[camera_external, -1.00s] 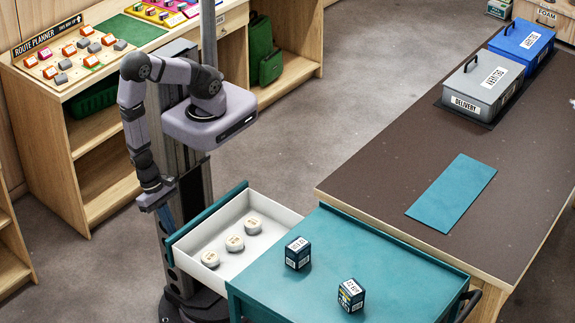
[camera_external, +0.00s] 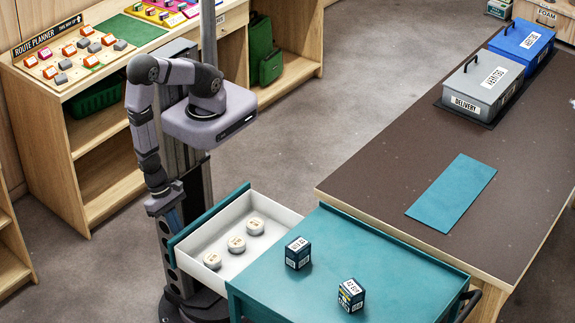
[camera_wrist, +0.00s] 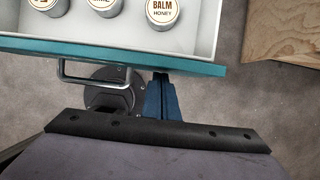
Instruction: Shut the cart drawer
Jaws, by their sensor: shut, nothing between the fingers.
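The cart drawer (camera_external: 283,222) is white inside with a teal front panel, and it stands pulled out from the teal cart (camera_external: 335,262). Several round white tins (camera_external: 237,244) lie in it. In the wrist view the drawer's front panel (camera_wrist: 110,55) runs across the picture, with a metal handle (camera_wrist: 92,80) on its outer side. My gripper (camera_wrist: 162,98) is shut and empty, its dark blue fingers pointing at the panel's outer face, to the right of the handle. In the external view my gripper (camera_external: 172,216) is just outside the front panel. I cannot tell whether it touches.
Two dark boxes (camera_external: 298,252) (camera_external: 351,294) stand on the cart top. A brown table (camera_external: 400,155) with a teal mat (camera_external: 452,194) and two delivery boxes stands at the right. Wooden shelving (camera_external: 105,160) stands behind my arm.

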